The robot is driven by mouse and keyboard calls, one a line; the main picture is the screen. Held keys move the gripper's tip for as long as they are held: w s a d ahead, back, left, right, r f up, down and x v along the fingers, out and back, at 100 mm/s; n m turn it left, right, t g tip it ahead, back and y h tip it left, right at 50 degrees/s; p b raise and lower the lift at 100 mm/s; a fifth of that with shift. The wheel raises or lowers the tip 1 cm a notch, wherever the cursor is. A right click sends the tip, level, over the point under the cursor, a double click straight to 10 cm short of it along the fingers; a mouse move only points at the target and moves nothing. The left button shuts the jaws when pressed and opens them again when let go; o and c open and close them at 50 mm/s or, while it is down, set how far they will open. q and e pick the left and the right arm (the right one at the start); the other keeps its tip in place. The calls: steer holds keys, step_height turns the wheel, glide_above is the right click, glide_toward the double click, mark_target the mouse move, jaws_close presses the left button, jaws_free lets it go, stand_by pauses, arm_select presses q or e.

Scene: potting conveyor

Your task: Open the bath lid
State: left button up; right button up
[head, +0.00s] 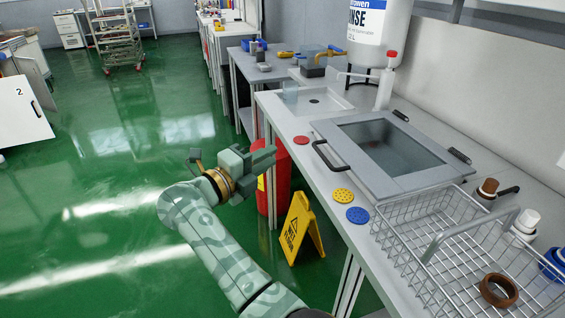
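The bath lid (365,178) is a grey frame around a dark glass window, lying flat and shut on the bath in the worktop. Its black bar handle (327,157) is on the left front edge, and black hinges (459,156) sit along the back edge. My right gripper (268,156), green camouflage with a brass-coloured ring, is left of the handle, over the floor beside the bench and apart from the lid. Its fingers point right, towards the bench; their gap is unclear. My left gripper is not in view.
A wire basket (430,232) stands right of the lid, holding a brown ring (499,290). Red, yellow (343,196) and blue discs lie along the bench's front edge. A yellow wet-floor sign (303,230) and a red bin (281,185) stand below. Green floor is clear at left.

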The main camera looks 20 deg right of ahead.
step_height(320, 180, down, 3)
steer(key=s+g+y, duration=0.1)
steer(key=s+g, duration=0.1)
steer(key=b, duration=0.3)
glide_toward(322, 158)
steer(key=shift+m, duration=0.3)
steer(key=b+x, duration=0.1)
steer(key=x, duration=0.3)
steer(key=b+x, duration=0.1)
steer(key=x, duration=0.3)
steer(key=shift+w+d+f, duration=0.2)
steer(key=shift+w+f, duration=0.05)
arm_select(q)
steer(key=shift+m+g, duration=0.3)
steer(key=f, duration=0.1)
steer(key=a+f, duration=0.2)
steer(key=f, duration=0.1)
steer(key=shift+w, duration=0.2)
arm_select(e)
steer(key=shift+w+d+r, duration=0.1)
steer(key=shift+d, duration=0.25)
jaws_close()
